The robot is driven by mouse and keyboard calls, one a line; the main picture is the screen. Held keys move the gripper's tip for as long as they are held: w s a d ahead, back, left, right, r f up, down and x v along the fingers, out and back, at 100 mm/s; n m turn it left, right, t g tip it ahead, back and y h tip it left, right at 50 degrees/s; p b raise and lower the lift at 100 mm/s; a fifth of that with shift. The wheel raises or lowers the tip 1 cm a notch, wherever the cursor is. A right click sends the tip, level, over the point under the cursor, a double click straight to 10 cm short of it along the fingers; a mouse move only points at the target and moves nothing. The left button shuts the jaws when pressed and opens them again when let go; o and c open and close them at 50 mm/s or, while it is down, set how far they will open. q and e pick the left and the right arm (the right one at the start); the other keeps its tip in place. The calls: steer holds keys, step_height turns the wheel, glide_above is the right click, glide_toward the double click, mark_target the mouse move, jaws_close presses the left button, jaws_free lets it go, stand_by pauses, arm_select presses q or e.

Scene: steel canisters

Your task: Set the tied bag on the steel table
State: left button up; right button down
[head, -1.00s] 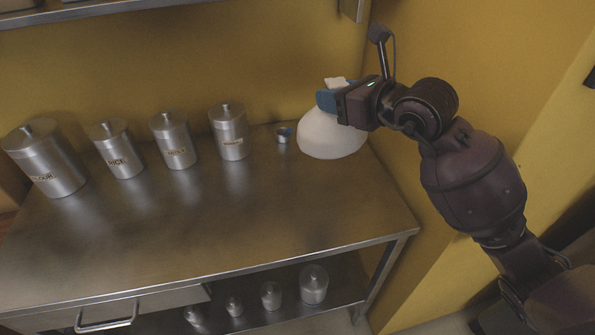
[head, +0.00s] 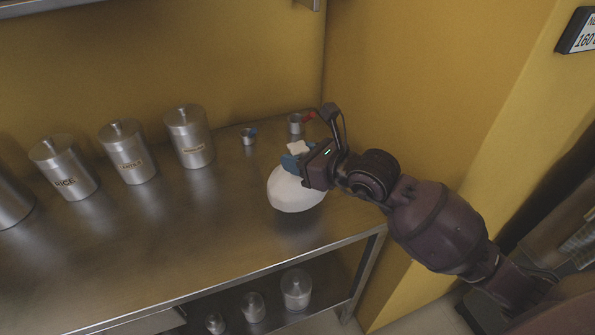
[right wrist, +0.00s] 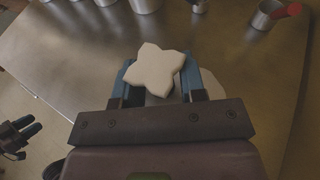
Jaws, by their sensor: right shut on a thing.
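The tied bag (head: 294,194) is white and rounded, with its tied top sticking up. My right gripper (head: 296,162) is shut on the bag's neck, and the bag hangs upright below it over the right part of the steel table (head: 190,245). A dark patch shows on the table below the bag; I cannot tell whether they touch. In the right wrist view the pale tied top (right wrist: 155,70) sits between the blue fingers, and the gripper hides most of the bag. A small dark gripper, seemingly my left one (right wrist: 18,138), shows at the left edge there; its jaws are unclear.
Several lidded steel canisters, such as the RICE one (head: 64,167), line the back of the table. The table's front middle is clear.

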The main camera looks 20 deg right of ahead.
step_height(320, 180, down, 4)
steer(key=shift+b, duration=0.5)
steer(key=shift+f, duration=0.1)
steer(key=c, duration=0.7)
jaws_free()
